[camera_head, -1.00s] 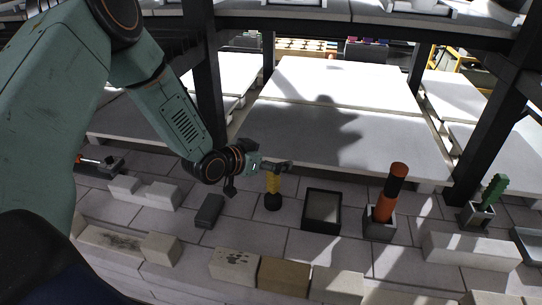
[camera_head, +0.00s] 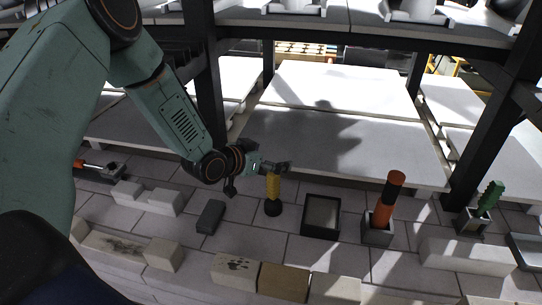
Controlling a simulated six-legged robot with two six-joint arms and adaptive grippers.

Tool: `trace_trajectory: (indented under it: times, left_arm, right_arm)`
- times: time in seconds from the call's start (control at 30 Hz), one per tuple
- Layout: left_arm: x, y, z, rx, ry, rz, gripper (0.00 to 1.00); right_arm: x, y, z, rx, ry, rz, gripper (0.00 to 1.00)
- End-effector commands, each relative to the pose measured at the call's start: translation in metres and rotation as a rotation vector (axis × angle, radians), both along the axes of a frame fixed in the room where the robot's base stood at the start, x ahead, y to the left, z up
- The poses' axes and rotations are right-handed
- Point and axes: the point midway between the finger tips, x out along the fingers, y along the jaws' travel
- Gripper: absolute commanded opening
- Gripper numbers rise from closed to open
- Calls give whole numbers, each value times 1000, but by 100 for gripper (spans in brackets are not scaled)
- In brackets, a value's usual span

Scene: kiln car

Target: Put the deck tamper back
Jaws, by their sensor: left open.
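A tool with a yellow handle and a round black foot, which looks like the deck tamper (camera_head: 273,188), stands upright on the brick deck near the middle. My left gripper (camera_head: 281,168) is open at the top of its handle. The fingers hide the handle's upper end, and I cannot tell whether they touch it. Right of the tool lies a shallow, dark-rimmed square tray (camera_head: 306,229) with a grey inside, and nothing stands in it. My right gripper does not show.
An orange-and-black cylinder (camera_head: 386,205) stands in a grey holder, and a green tool (camera_head: 490,196) in another. A dark block (camera_head: 210,217) lies left of the tamper. Pale bricks (camera_head: 235,268) line the front. Black posts (camera_head: 466,190) and pale slabs (camera_head: 340,140) stand behind.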

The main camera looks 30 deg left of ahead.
Motion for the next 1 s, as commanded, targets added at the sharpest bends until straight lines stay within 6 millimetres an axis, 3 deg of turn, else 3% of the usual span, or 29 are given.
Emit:
trace_trajectory:
  times: [1.0]
  left_arm:
    - [0, 0, 41, 0, 0, 0, 100]
  right_arm:
    - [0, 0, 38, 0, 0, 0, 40]
